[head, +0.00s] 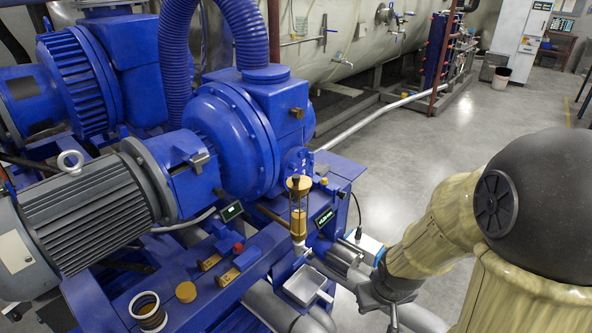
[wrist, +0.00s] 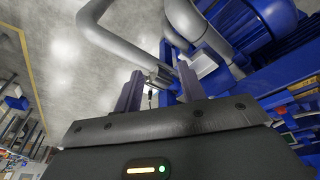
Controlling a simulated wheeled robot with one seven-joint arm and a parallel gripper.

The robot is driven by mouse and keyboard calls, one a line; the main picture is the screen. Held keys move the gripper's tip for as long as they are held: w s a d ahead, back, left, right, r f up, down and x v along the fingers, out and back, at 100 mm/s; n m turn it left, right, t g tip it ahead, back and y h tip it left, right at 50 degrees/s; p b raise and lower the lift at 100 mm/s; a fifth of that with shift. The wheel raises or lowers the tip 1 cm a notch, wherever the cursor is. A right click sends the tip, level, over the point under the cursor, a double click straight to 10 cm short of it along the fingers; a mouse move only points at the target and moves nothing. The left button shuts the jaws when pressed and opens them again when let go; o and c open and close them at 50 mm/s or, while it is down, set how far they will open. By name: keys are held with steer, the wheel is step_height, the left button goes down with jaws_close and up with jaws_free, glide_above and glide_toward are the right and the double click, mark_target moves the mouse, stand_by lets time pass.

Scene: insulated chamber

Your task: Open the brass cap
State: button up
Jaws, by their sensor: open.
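A brass cap (head: 299,183) tops an upright sight-glass fitting with a brass lower body (head: 298,222), on the front of the blue pump. The cap appears seated on the fitting. A separate round brass piece (head: 186,292) lies on the blue base at lower left; I cannot tell whether it is a cap. My gripper (wrist: 160,85) is open and empty in the wrist view, its two fingers apart. In the head view my arm's dark end is low, to the right of the fitting and clear of it. I cannot make out the brass cap in the wrist view.
A metal tray (head: 305,286) sits below the fitting. A stack of rings (head: 148,311) and a red knob (head: 238,247) are on the blue base. The floor (head: 420,135) behind is clear.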

steer(key=w+a+n+t+y+p, duration=0.3)
steer(key=w+a+n+y+p, duration=0.3)
steer(key=p, duration=0.5)
steer(key=w+r+t+y+p, duration=0.2)
steer(key=r+t+p, duration=0.1)
steer(key=r, duration=0.5)
steer(key=w+a+r+t+y+p, duration=0.1)
steer(key=w+r+t+y+p, duration=0.1)
steer(key=r+t, duration=0.3)
step_height(320, 180, up, 3)
steer(key=shift+a+r+m+y+p, duration=0.1)
steer(key=shift+a+m+y+p, duration=0.15)
steer(key=shift+m+y+p, duration=0.25)
steer(key=shift+w+a, duration=0.1)
steer(key=shift+w, duration=0.1)
